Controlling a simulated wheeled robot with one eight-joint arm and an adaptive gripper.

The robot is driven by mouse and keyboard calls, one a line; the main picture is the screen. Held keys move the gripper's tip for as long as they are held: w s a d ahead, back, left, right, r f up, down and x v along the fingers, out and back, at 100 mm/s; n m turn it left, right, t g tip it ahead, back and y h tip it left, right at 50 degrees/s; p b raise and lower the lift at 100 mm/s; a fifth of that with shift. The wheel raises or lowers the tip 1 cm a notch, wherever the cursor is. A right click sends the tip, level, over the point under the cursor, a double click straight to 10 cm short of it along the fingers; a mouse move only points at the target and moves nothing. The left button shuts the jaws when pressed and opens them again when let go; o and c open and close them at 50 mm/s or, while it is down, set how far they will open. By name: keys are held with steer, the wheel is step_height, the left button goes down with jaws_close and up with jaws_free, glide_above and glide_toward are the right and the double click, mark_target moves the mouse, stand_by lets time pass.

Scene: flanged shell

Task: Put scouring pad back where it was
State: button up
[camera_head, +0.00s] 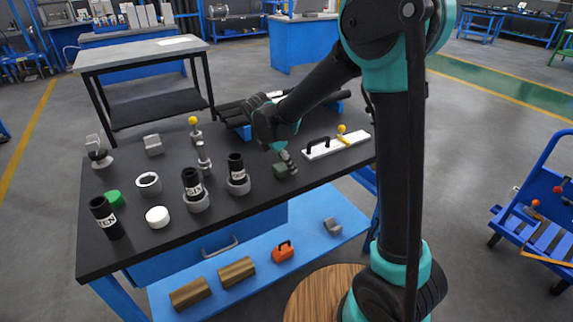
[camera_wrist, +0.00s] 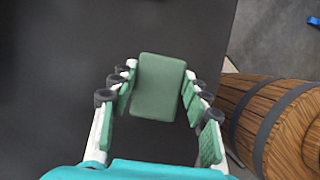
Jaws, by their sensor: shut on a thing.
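The scouring pad, a dark green rounded block, is between the fingers of my gripper in the wrist view (camera_wrist: 159,87). It also shows in the head view (camera_head: 285,169), over the right front part of the dark workbench top (camera_head: 230,207). My gripper (camera_head: 284,158) is shut on the pad, with its fingers on both sides of it in the wrist view (camera_wrist: 156,100). I cannot tell whether the pad touches the bench top.
Dark cylinders with grey rings (camera_head: 238,177), a white disc (camera_head: 157,217) and a green round piece (camera_head: 115,198) stand left of the pad. A wooden barrel (camera_wrist: 262,112) stands beside the bench edge.

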steer(key=shift+f, duration=0.25)
steer(key=shift+f, duration=0.1)
steer(key=o, duration=1.2)
